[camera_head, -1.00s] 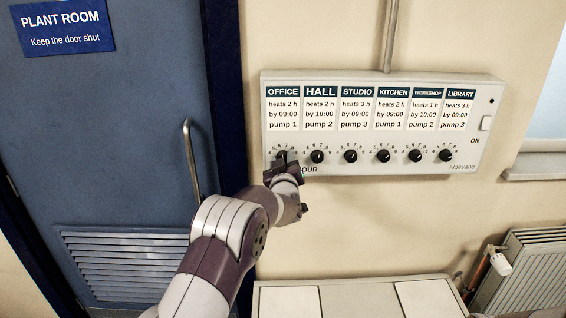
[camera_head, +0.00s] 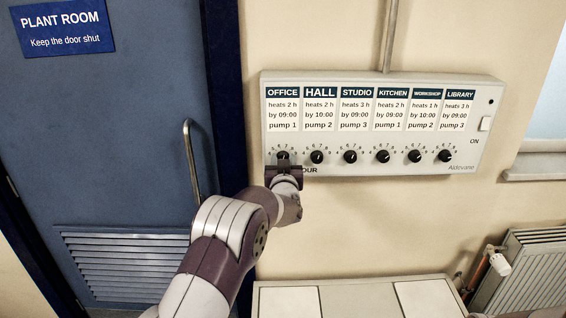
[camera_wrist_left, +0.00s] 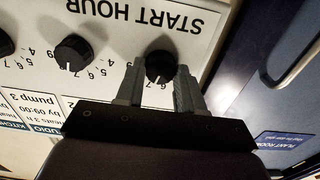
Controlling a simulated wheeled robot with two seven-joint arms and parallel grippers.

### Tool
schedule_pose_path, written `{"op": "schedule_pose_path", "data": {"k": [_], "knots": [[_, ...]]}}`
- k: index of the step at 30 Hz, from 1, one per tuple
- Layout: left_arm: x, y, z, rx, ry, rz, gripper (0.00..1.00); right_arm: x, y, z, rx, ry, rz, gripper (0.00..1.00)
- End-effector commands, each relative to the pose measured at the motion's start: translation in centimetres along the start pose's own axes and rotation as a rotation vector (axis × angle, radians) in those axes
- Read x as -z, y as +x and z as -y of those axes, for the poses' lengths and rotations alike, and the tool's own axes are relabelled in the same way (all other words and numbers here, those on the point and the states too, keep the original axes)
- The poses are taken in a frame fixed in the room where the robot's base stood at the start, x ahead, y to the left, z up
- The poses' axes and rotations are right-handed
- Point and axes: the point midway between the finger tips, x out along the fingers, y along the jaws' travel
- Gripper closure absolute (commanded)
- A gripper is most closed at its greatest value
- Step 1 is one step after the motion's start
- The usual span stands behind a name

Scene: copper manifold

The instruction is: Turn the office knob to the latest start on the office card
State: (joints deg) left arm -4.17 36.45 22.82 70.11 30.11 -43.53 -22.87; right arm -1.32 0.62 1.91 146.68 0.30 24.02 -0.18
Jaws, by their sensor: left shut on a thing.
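The office card (camera_head: 283,109) on the controller reads heats 2 h, by 09:00, pump 1. The office knob (camera_head: 283,156) is the leftmost black knob below the cards, with an hour scale around it. My left gripper (camera_head: 284,168) reaches up to it from below. In the left wrist view, which is upside down, its two grey fingers stand on either side of the office knob (camera_wrist_left: 160,62) and are shut on it. The knob's pale pointer mark shows between the fingers, near the 6 and 7. The fingers hide part of the scale. My right gripper is not in view.
The white controller (camera_head: 390,168) also carries the hall knob (camera_head: 317,157) close to the right, and several more knobs. A blue door (camera_head: 110,150) with a metal handle (camera_head: 190,155) is on the left. A cabinet (camera_head: 340,290) and radiator (camera_head: 530,270) stand below.

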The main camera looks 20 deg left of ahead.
Motion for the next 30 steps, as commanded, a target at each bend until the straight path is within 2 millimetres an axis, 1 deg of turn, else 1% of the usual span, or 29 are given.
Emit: {"op": "schedule_pose_path", "data": {"k": [5,6,7,8,16,19,20,23,27,30], "knots": [[-0.2,0.0,0.0,-0.001,0.0,0.004,0.93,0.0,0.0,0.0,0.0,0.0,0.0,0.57],[-0.2,0.0,0.0,-0.001,0.0,0.004,0.5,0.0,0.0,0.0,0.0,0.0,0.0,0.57],[-0.2,0.0,0.0,-0.001,0.0,0.003,0.4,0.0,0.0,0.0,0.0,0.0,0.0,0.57],[-0.2,0.0,0.0,-0.001,0.0,0.003,0.39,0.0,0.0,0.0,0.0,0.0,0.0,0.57],[-0.1,-0.1,0.0,0.0,-0.001,0.001,0.39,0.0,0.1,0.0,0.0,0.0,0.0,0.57],[-0.2,-0.9,-0.1,-0.001,-0.001,0.002,0.39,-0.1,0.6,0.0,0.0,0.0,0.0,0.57],[-0.2,-1.4,-0.1,-0.001,-0.001,0.001,0.39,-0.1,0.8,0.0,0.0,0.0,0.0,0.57],[-0.4,-3.8,-0.1,-0.003,0.0,0.0,0.39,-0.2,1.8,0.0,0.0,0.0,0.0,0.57],[-0.5,-7.8,-0.1,-0.003,-0.001,0.001,0.39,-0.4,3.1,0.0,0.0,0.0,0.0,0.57],[-0.4,-10.2,-0.1,-0.003,0.0,0.001,0.39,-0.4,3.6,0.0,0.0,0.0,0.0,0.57]]}}
